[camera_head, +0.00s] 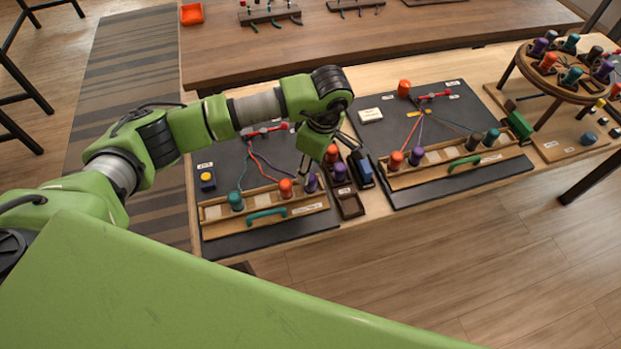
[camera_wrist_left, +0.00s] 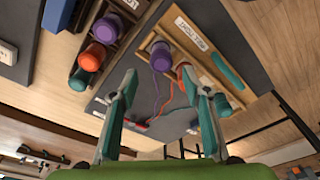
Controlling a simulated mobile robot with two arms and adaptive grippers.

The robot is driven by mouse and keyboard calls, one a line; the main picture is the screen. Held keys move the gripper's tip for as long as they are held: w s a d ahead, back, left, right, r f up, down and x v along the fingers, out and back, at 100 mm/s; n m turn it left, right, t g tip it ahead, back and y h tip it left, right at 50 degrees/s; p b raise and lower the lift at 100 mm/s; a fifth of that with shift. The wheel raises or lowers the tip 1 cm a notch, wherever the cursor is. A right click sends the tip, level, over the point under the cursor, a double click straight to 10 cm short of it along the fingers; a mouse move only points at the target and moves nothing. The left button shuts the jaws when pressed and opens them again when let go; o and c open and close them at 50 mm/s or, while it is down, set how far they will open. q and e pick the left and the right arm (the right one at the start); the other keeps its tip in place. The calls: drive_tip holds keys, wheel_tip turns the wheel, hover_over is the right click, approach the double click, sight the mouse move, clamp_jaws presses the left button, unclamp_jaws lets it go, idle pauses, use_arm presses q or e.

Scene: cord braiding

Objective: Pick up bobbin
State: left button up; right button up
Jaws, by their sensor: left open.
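My left gripper (camera_head: 326,160) is open over the right end of the near-left black board. In the left wrist view its two fingers (camera_wrist_left: 158,80) stand apart with nothing held between them. A purple bobbin (camera_head: 311,183) stands at the right end of the wooden rack; in the left wrist view it (camera_wrist_left: 160,57) shows beyond the gap between the fingertips. An orange bobbin (camera_head: 285,188) stands beside it, and a teal bobbin (camera_head: 235,201) is at the rack's left end. Coloured cords run from the bobbins to a red clip (camera_head: 263,131). My right gripper is not in view.
A dark tray (camera_head: 350,206) right of the rack holds a purple bobbin (camera_head: 340,171) and an orange bobbin (camera_head: 332,153), close to the gripper. A second board (camera_head: 440,126) with its own bobbins lies to the right. A round stand (camera_head: 560,91) carries several bobbins at far right.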

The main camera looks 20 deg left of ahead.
sight(311, 177)
use_arm(q)
drive_tip(key=shift+s+d+f+p, duration=0.1)
drive_tip(key=shift+s+f+p, duration=0.1)
drive_tip(key=shift+f+p, duration=0.85)
wheel_tip(311, 177, down, 2)
drive_tip(key=shift+f+p, duration=0.2)
drive_tip(key=shift+p, duration=0.15)
drive_tip(key=shift+w+f, duration=0.15)
drive_tip(key=shift+f, duration=0.35)
drive_tip(key=c, duration=1.2)
drive_tip(key=shift+r, duration=0.1)
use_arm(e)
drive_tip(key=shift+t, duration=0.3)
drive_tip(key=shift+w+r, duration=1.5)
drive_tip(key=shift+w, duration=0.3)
